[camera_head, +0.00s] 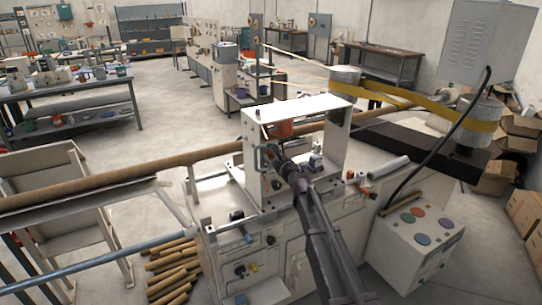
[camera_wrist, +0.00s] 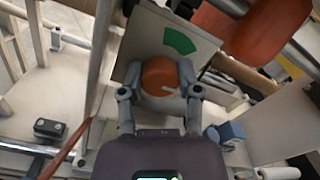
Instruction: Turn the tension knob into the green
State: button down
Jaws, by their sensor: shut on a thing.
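The tension knob (camera_wrist: 159,74) has an orange face and a grey body, and sits on a pale panel (camera_wrist: 148,35) in the wrist view. A green wedge (camera_wrist: 181,41) is marked on the panel above and to the right of the knob. A short white pointer on the knob points right and slightly down, away from the green. My gripper (camera_wrist: 160,93) is shut on the knob, one finger on each side of its body. In the head view my gripper (camera_head: 277,160) reaches into the white machine frame (camera_head: 340,133); the knob is not clear there.
An orange rounded part (camera_wrist: 268,30) hangs close above and right of the knob; it also shows in the head view (camera_head: 284,129). A blue block (camera_wrist: 226,133) lies at the right. A long brown tube (camera_head: 90,189) and a yellow belt (camera_head: 420,97) run beside the frame.

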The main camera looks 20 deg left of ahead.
jog(key=shift+w, duration=0.1)
jog(key=c, duration=0.6)
grip_release()
jog(key=shift+d, duration=0.1)
jog(key=v, duration=1.1)
jog(key=shift+s+d, duration=0.3)
